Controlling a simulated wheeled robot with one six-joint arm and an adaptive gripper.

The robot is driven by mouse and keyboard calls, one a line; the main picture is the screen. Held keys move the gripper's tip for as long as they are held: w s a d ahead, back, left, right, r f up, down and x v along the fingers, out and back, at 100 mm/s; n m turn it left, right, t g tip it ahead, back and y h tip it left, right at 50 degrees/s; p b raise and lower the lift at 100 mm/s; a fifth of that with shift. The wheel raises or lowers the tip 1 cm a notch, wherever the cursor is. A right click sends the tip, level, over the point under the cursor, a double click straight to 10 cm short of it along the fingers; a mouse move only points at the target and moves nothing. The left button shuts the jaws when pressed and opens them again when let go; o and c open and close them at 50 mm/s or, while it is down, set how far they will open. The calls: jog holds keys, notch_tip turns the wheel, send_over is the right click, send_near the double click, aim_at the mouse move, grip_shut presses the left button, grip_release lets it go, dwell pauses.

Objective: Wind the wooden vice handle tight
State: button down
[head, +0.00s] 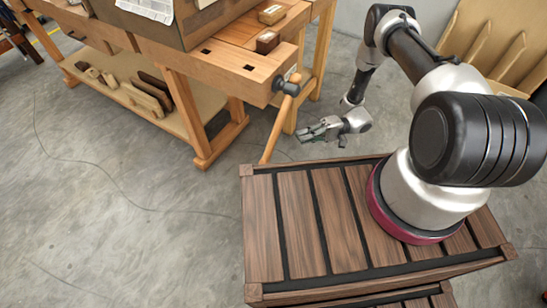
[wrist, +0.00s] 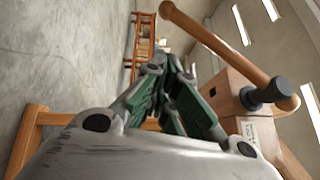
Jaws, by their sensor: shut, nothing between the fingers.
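The wooden vice handle (head: 276,126) is a long light-brown bar on the near corner of the workbench. In the head view it hangs down, slightly tilted, from the dark screw hub (head: 287,87). In the wrist view the handle (wrist: 215,42) runs diagonally from the top centre to the right, past the dark hub (wrist: 268,94) and the wooden vice jaw (wrist: 228,92). My gripper (head: 304,135) is to the right of the handle's lower half in the head view, apart from it. In the wrist view my gripper (wrist: 173,66) has its green-and-grey fingers closed together and empty.
The workbench (head: 215,58) has a lower shelf (head: 130,95) with several wood pieces. Small wooden blocks (head: 267,42) lie on its top. A slatted dark wood platform (head: 305,220) bears my arm. Grey floor (head: 110,200) lies open at left; boards (head: 500,35) lean at the back right.

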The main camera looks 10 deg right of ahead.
jog(key=s+a+r+n, duration=0.1)
jog(key=s+a, duration=0.5)
jog(key=a, duration=0.5)
jog(key=shift+s+a, duration=0.15)
jog(key=shift+a, duration=0.1)
jog(key=shift+s+r, duration=0.15)
